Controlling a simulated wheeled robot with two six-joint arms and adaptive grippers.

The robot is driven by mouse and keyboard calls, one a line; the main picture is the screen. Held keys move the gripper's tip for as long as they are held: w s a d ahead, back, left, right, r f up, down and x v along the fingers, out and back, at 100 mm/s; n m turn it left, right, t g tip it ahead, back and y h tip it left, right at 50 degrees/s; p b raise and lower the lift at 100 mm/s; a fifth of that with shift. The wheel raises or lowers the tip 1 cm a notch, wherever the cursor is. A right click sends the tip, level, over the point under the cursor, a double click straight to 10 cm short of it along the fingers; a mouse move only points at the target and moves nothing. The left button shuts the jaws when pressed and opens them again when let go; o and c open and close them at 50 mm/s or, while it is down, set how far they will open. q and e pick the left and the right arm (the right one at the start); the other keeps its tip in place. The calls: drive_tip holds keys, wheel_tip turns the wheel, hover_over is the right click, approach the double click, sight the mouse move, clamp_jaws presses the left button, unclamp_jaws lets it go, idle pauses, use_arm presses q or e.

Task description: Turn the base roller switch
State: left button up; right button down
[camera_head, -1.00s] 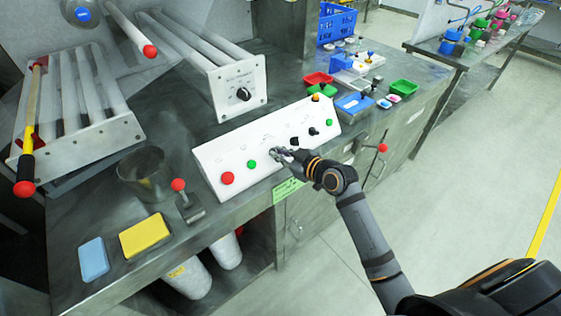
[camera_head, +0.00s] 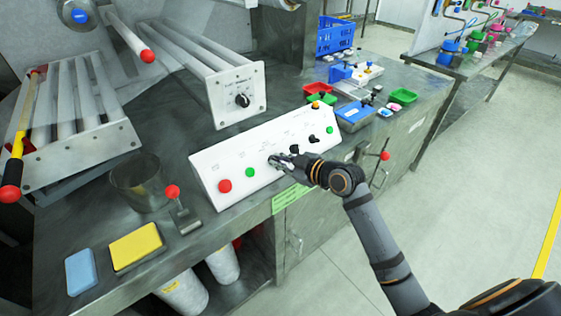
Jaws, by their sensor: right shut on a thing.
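A white sloped control panel (camera_head: 235,158) stands on the steel bench. It carries a red button (camera_head: 224,186), a green button (camera_head: 250,172) and several dark knobs, such as the one (camera_head: 313,139) right of my gripper. My right gripper (camera_head: 277,162) is at the panel face, just right of the green button. It is shut on a panel knob, which its fingers mostly hide. The small panel labels are too blurred to read, so I cannot tell which one marks the base roller switch. My left gripper is out of view.
Behind the panel is a roller unit with a black dial (camera_head: 242,101). A metal beaker (camera_head: 137,183), a red-ball lever (camera_head: 173,192), a yellow sponge (camera_head: 136,246) and a blue sponge (camera_head: 81,272) are at left. Small trays and a blue crate (camera_head: 335,36) are at right.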

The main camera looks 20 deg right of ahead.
drive_tip(key=c, duration=1.4)
unclamp_jaws()
drive_tip(key=shift+w, duration=0.1)
drive_tip(key=shift+a, duration=0.1)
drive_tip(key=shift+v, duration=3.75)
drive_tip(key=shift+f, duration=0.1)
